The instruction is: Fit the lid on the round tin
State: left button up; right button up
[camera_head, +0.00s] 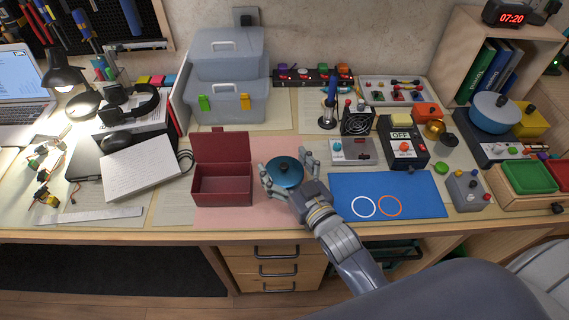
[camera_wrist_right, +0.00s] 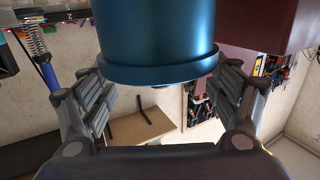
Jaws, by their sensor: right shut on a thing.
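The blue round lid (camera_head: 285,171), with a dark knob on top, is between the fingers of my right gripper (camera_head: 284,180) over the pink mat, just right of the open red box. In the right wrist view the blue tin (camera_wrist_right: 155,25) is a cylinder at the top of the picture. The lid's wider rim (camera_wrist_right: 157,68) meets it with no gap that I can see. My right gripper's fingers (camera_wrist_right: 165,95) flank the rim and are shut on the lid. The head view hides the tin under the lid. My left gripper is not in view.
The open red box (camera_head: 222,190) stands close on the left. A blue mat (camera_head: 345,184) with two rings lies to the right. A grey device (camera_head: 352,151) and a small fan (camera_head: 357,121) stand behind the gripper. Bare pink mat (camera_head: 265,215) lies in front.

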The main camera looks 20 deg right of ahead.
jog(key=o, duration=0.9)
jog(key=shift+c, duration=0.2)
jog(key=v, duration=1.2)
jog(key=shift+f, duration=0.1)
